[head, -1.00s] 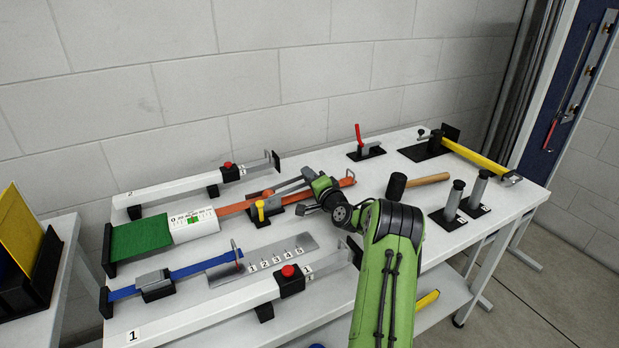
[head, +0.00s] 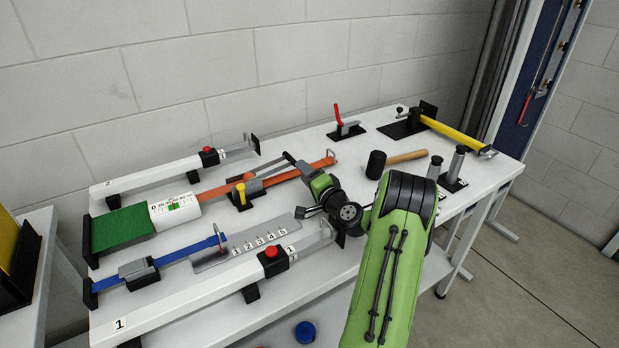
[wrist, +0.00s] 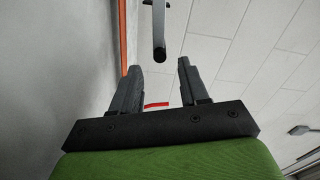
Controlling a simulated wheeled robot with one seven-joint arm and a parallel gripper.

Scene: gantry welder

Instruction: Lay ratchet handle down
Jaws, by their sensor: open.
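The ratchet (head: 250,187) sits on the orange strap (head: 212,191) in the middle of the table in the head view. Its grey handle (head: 277,175) slants right from the ratchet, low over the strap, toward my gripper (head: 293,163). My gripper's fingers partly overlap the handle's far end there, so contact is hard to judge. In the wrist view my gripper (wrist: 158,68) is open and empty. The grey handle with a rounded end (wrist: 159,30) lies just beyond the fingertips, roughly in line with the gap. The orange strap (wrist: 123,35) runs along its left.
A yellow-handled clamp (head: 241,195) stands in front of the ratchet. A blue strap (head: 190,254) and a rail with a red button (head: 271,252) lie nearer. A mallet (head: 400,158) lies to the right, near black-and-grey posts (head: 456,165). A wall (head: 200,70) stands behind.

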